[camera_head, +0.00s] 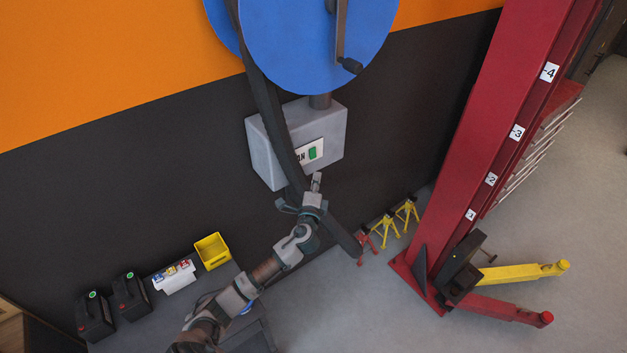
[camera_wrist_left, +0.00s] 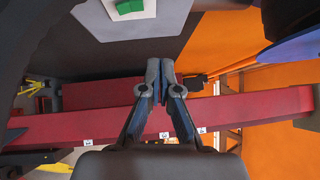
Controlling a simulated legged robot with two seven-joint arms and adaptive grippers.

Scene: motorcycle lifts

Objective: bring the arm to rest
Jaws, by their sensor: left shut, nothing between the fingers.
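My left arm comes in from the bottom of the head view and reaches up toward the wall. My left gripper (camera_head: 316,182) is shut and empty, just below the grey switch box (camera_head: 268,150) with its green switch (camera_head: 312,153). In the left wrist view the two fingers of the gripper (camera_wrist_left: 160,68) are together with nothing between them. The green switch also shows at the top of that view (camera_wrist_left: 130,6), apart from the fingertips. My right gripper is in neither view.
A blue reel (camera_head: 310,45) with a dark hose hangs above the box; the hose passes close to my gripper. A red lift post (camera_head: 480,140) stands at right. Yellow jack stands (camera_head: 406,212), a yellow bin (camera_head: 212,251) and black batteries (camera_head: 130,296) are below.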

